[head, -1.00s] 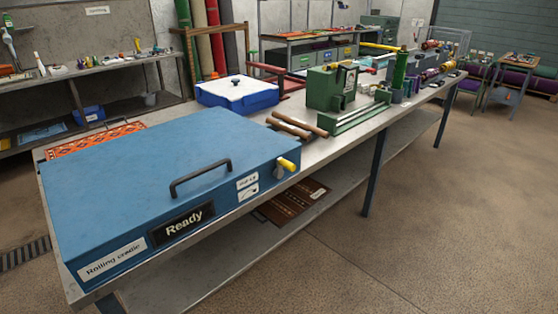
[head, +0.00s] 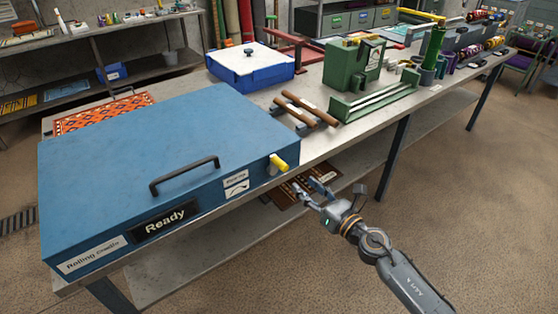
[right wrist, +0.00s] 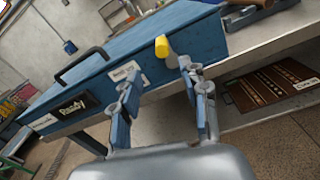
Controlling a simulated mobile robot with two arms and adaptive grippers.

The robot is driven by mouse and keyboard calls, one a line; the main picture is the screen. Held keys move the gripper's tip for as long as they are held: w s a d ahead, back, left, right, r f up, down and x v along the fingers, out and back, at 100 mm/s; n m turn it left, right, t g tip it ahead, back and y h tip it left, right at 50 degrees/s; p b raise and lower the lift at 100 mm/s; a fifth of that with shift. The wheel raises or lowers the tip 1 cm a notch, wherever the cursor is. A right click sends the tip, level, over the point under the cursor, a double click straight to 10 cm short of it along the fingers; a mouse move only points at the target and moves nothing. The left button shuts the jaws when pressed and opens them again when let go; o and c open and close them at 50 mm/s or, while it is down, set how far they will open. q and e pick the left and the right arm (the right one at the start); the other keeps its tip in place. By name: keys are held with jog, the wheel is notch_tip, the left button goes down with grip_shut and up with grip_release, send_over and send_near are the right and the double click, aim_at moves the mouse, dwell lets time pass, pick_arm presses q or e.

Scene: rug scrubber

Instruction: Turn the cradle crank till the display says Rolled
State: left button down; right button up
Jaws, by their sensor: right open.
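The blue rolling cradle (head: 150,150) sits on the near end of the workbench, its lid closed with a black handle (head: 184,175). Its front display (head: 165,221) reads Ready. The crank with a yellow knob (head: 279,164) sticks out at the cradle's right end. My right gripper (head: 311,188) is open and empty, in front of the bench edge, to the right of and lower than the crank, apart from it. In the right wrist view, the yellow crank knob (right wrist: 162,47) shows beyond the open fingers (right wrist: 162,105). My left gripper is not in view.
On the bench (head: 340,136) beyond the cradle lie brown rollers (head: 307,109), a green machine (head: 354,65) and a blue box with a white lid (head: 249,65). A patterned rug (head: 100,113) lies behind the cradle. The floor in front is clear.

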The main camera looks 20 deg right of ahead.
aim_at(274, 158)
jog(key=x, duration=1.3)
jog(key=shift+d+f, duration=0.15)
grip_shut()
